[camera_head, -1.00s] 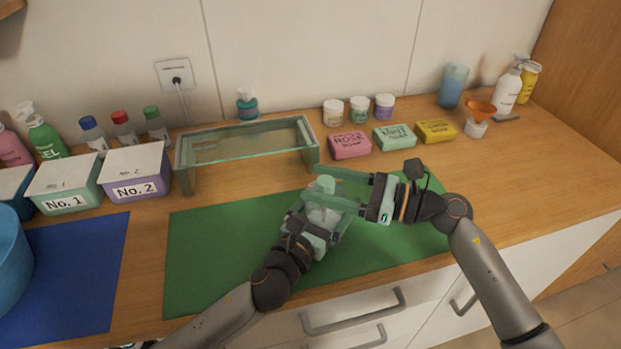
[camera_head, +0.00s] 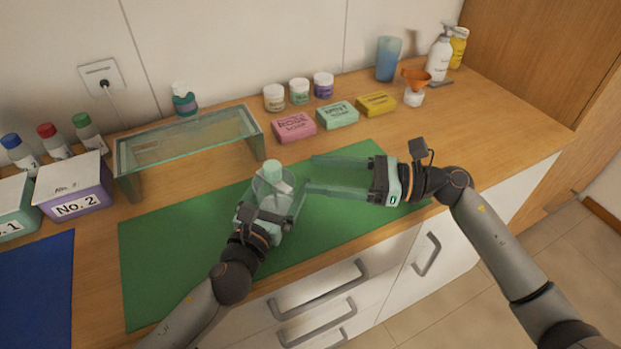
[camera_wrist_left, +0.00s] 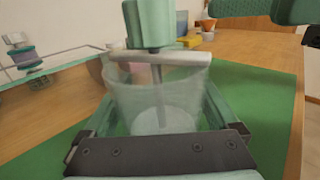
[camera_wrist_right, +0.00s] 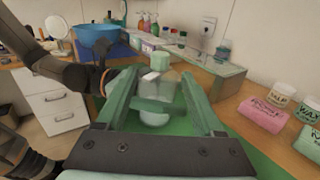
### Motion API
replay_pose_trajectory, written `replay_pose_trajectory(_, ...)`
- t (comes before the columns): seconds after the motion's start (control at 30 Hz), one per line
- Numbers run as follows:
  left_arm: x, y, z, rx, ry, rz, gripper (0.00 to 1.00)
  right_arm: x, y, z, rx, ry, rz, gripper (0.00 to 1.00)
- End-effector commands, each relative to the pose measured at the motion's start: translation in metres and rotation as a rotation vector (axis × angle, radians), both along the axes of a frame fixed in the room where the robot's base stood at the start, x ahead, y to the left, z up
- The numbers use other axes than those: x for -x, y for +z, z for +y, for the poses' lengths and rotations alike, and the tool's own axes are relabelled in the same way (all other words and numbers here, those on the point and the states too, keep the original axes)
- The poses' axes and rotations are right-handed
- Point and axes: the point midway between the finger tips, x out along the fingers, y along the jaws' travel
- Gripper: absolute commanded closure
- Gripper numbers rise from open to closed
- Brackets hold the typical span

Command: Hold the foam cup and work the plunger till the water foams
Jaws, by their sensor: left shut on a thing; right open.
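The clear foam cup (camera_wrist_left: 120,85) stands upright over the green mat (camera_head: 165,250). It also shows in the right wrist view (camera_wrist_right: 153,118). My left gripper (camera_head: 277,190) is shut around its sides. A pale green plunger knob (camera_head: 272,171) sits above the cup on a thin grey rod (camera_wrist_left: 159,100), with a white bar (camera_wrist_left: 165,57) across the rim. The cup's bottom looks pale; I cannot tell whether that is foam. My right gripper (camera_head: 308,174) is open and empty just right of the cup, its fingers pointing at it, apart from the knob.
A glass shelf (camera_head: 190,133) stands behind the mat. Pink (camera_head: 294,127), mint (camera_head: 337,115) and yellow (camera_head: 376,104) soap boxes lie behind my right gripper. Box No. 2 (camera_head: 75,190) is at the left.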

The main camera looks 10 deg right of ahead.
Motion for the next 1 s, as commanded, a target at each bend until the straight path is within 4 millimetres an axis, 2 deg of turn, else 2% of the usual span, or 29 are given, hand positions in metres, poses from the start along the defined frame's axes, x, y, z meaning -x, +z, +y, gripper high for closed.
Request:
replay_pose_trajectory(0.17, 0.000, -0.001, 0.000, -0.001, 0.000, 0.000, 0.81, 0.000, 0.000, 0.000, 0.000, 0.000, 0.000, 0.31)
replay_pose_trajectory(0.2, 0.000, -0.001, 0.000, -0.001, 0.000, 0.000, 0.03, 0.000, 0.000, 0.000, 0.000, 0.000, 0.000, 0.31)
replay_pose_trajectory(0.23, 0.000, -0.001, 0.000, -0.001, 0.000, 0.000, 0.00, 0.000, 0.000, 0.000, 0.000, 0.000, 0.000, 0.31)
replay_pose_trajectory(0.47, 0.000, -0.001, 0.000, 0.000, 0.000, 0.001, 0.00, 0.000, 0.000, 0.000, 0.000, 0.000, 0.000, 0.31)
replay_pose_trajectory(0.63, 0.011, -0.001, 0.006, -0.001, 0.000, 0.002, 0.00, 0.000, 0.000, 0.000, 0.000, 0.000, 0.000, 0.31)
replay_pose_trajectory(1.0, 0.078, -0.002, 0.039, -0.002, -0.001, 0.004, 0.00, 0.000, 0.000, 0.000, 0.000, 0.000, 0.000, 0.31)
